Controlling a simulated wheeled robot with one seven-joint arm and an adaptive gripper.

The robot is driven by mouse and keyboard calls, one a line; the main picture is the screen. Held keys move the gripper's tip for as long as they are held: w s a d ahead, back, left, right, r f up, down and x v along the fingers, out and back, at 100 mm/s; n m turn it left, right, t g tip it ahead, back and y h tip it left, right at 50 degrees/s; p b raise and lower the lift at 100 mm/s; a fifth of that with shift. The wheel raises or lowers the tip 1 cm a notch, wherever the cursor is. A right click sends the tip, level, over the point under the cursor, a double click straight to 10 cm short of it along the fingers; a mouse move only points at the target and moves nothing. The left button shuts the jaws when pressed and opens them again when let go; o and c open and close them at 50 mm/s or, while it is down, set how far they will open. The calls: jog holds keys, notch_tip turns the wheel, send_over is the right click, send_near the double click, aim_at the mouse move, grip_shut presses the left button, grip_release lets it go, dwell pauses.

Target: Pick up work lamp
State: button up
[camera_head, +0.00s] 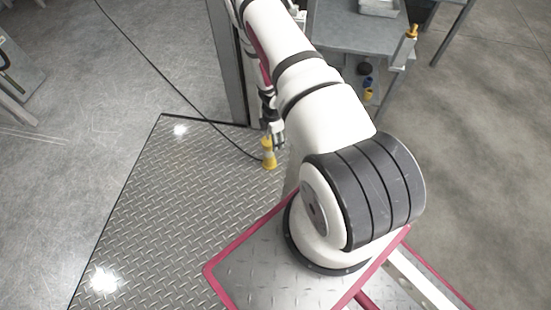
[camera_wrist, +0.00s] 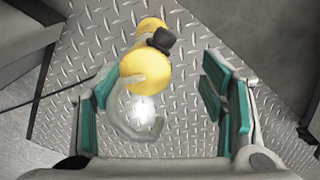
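The yellow work lamp (camera_head: 269,155) stands on the diamond-plate floor panel (camera_head: 190,200) in the head view, at the end of a black cable. In the wrist view the work lamp (camera_wrist: 146,68) shows two yellow parts, a black piece and a pale hook shape. My gripper (camera_head: 276,133) is just above and beside the lamp in the head view, partly hidden by my arm. In the wrist view my gripper (camera_wrist: 163,112) is open, with teal finger pads wide apart. The lamp lies ahead, left of centre, close to the left finger; I cannot tell whether they touch.
A grey workbench (camera_head: 350,30) with a lower shelf holding small containers (camera_head: 367,82) stands behind on the right. A grey upright panel (camera_head: 226,60) rises close behind the lamp. The black cable (camera_head: 160,75) runs to the upper left. The floor plate to the left is clear.

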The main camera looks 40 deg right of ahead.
jog(key=shift+f, duration=0.85)
jog(key=shift+s, duration=0.1)
grip_shut()
jog(key=shift+a+r, duration=0.15)
